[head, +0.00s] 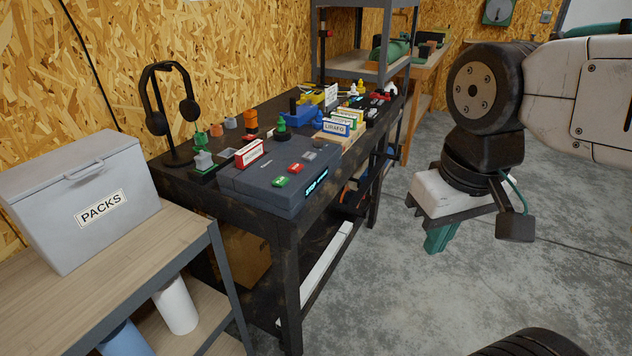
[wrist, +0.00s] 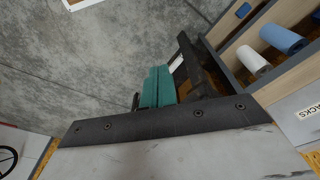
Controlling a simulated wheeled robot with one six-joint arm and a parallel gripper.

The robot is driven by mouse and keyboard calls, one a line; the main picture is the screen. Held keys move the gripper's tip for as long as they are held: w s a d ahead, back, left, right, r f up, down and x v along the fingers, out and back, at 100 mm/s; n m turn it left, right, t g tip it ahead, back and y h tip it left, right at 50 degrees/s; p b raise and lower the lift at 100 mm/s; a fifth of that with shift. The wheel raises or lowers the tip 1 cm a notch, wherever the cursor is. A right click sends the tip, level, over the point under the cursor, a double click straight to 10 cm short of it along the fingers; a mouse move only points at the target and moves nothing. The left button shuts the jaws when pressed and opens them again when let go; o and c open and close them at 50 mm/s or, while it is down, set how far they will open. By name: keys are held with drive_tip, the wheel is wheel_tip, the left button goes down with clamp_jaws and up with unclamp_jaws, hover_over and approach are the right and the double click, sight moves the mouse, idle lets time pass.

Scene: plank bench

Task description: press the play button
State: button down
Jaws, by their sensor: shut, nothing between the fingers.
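A dark grey box-shaped player (head: 262,190) with a lit blue display (head: 317,183) on its front sits on the near end of the black bench. On its top are a green button (head: 280,182), a red button (head: 296,168) and a grey button (head: 309,156). Their markings are too small to read, so I cannot tell which is play. My gripper (head: 438,238) hangs over the concrete floor, right of the bench and well apart from the player. Its green fingers (wrist: 157,86) are shut and empty. The player is not visible in the wrist view.
A grey PACKS box (head: 85,195) stands on a wooden shelf unit at left. The floor (head: 400,300) right of the bench is clear.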

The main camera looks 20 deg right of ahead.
drive_tip(key=shift+s, duration=0.15)
drive_tip(key=w+a+m+t+y, duration=0.1)
drive_tip(key=w+a, duration=0.3)
drive_tip(key=w, duration=0.8)
drive_tip(key=w+a+m+t+y, duration=0.1)
drive_tip(key=w+a, duration=0.4)
drive_tip(key=w, duration=0.7)
drive_tip(key=w+a+r+m+t+y, duration=0.1)
drive_tip(key=w+a+m+t, duration=0.2)
drive_tip(key=w, duration=0.9)
drive_tip(key=shift+w+a+t, duration=0.2)
drive_tip(key=shift+a+t, duration=0.6)
drive_tip(key=shift+t, duration=0.3)
